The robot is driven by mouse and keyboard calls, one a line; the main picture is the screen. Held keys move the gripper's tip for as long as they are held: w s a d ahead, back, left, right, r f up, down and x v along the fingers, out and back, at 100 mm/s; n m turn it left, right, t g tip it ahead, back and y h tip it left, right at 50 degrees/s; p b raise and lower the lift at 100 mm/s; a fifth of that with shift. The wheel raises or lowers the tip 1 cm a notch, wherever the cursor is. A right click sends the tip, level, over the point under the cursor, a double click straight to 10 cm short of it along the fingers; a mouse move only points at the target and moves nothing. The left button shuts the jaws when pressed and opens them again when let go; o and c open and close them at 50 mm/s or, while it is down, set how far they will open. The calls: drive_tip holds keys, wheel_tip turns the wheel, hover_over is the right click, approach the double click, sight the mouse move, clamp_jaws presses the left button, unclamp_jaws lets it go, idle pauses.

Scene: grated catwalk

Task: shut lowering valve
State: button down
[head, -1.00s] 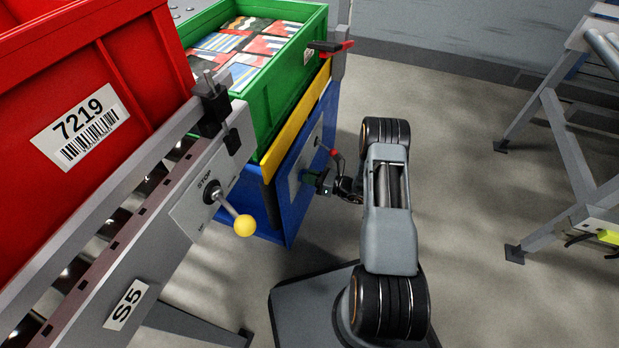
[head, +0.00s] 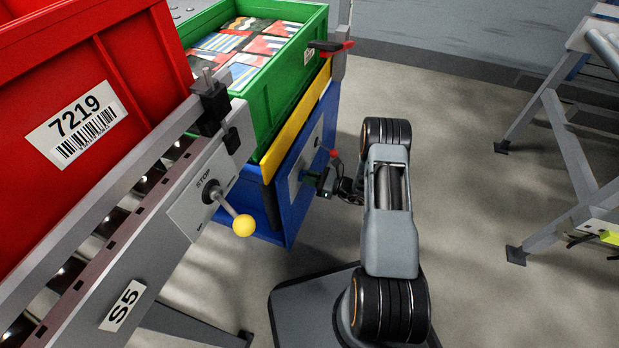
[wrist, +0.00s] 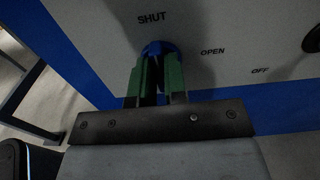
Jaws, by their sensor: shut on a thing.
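The lowering valve (wrist: 153,47) shows in the wrist view as a small blue part on a pale panel (wrist: 195,30), just below the printed word SHUT. OPEN is printed to its right. My gripper (wrist: 156,72) has its two green fingers closed around the valve's handle, which is mostly hidden between them. The fingers line up roughly with SHUT. In the head view my gripper (head: 308,176) reaches leftward to the panel on the blue side of the lift stand (head: 292,212); the valve is too small to make out there.
A red-tipped lever (head: 336,154) stands out from the same panel, close above my gripper. A yellow-knobbed STOP lever (head: 243,225) sticks out from the conveyor frame (head: 165,235). A green crate (head: 290,85) of packets sits above. Open floor lies right.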

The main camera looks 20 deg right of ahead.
drive_tip(key=c, duration=1.2)
unclamp_jaws()
drive_tip(key=shift+o, duration=0.2)
drive_tip(key=p+v, duration=0.3)
drive_tip(key=v, duration=1.1)
drive_tip(key=shift+a, duration=0.15)
